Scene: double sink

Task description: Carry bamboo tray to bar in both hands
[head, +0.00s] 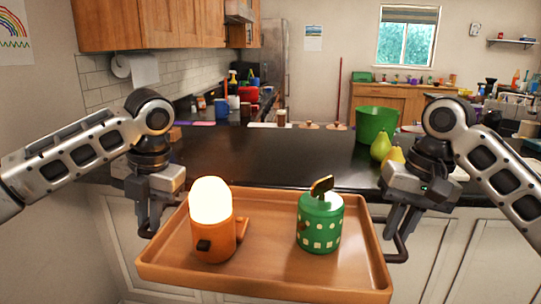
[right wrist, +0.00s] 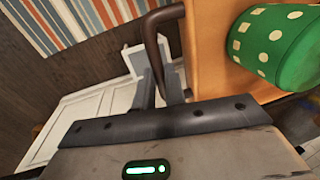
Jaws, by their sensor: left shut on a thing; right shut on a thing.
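The bamboo tray (head: 265,270) is held in front of the dark counter, or bar (head: 260,158). On it stand an orange lamp-like item with a glowing white dome (head: 212,222) and a green canister with pale square spots (head: 320,222), both upright. My left gripper (head: 150,225) is shut on the tray's dark left handle. My right gripper (head: 398,240) is shut on the right handle (head: 402,247). In the right wrist view, the dark handle (right wrist: 165,25) runs down between my right fingers (right wrist: 160,85), and the green canister (right wrist: 275,45) stands beside it.
A green bucket (head: 376,124) and yellow-green pears (head: 381,147) stand on the counter at the right. A small brown jar (head: 281,118) and flat items line the far edge. The counter's middle is clear. White cabinet fronts (head: 450,255) lie below it.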

